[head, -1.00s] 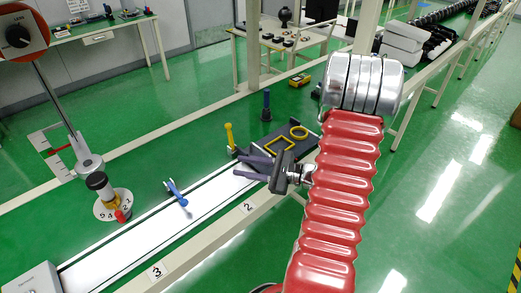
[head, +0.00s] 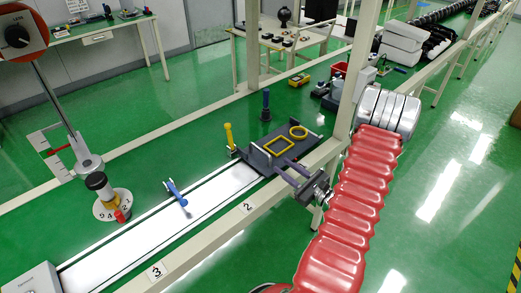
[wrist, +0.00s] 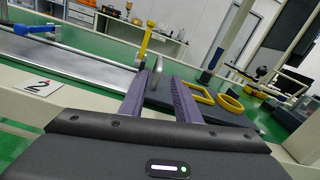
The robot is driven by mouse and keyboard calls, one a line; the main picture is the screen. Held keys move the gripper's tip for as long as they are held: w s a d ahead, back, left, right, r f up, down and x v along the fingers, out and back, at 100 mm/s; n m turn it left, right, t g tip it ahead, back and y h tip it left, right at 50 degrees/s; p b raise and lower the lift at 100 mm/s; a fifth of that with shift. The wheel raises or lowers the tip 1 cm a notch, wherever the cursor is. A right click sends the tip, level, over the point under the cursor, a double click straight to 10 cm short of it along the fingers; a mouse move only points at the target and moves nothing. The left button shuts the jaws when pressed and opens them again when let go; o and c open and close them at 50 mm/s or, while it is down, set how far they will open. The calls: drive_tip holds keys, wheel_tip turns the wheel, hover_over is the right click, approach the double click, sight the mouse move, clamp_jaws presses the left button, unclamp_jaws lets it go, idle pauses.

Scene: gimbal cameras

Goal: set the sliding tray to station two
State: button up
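The dark sliding tray (head: 305,146) sits at the right end of the pale track (head: 120,232), up and right of the station label 2 (head: 248,207). It carries a yellow square frame (head: 278,145) and a yellow ring (head: 299,132). The tray also shows in the wrist view (wrist: 212,113), with a pale upright bar (wrist: 240,74) at its edge. My gripper (head: 278,164) is at the tray's near side. Its two purple fingers are apart and empty in the wrist view (wrist: 160,76). I cannot tell whether they touch the tray.
Label 3 (head: 156,271) lies farther down the near rail. A blue lever (head: 176,192) stands over the track. A yellow post (head: 229,136) and a dark blue post (head: 266,105) stand behind the tray. A frame upright (head: 352,75) rises close to my arm.

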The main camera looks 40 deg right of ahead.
sight(253, 144)
drive_tip(key=w, duration=1.3)
drive_tip(key=shift+w+a, duration=0.25)
drive_tip(key=shift+w, duration=0.1)
clamp_jaws()
drive_tip(key=shift+d, duration=0.1)
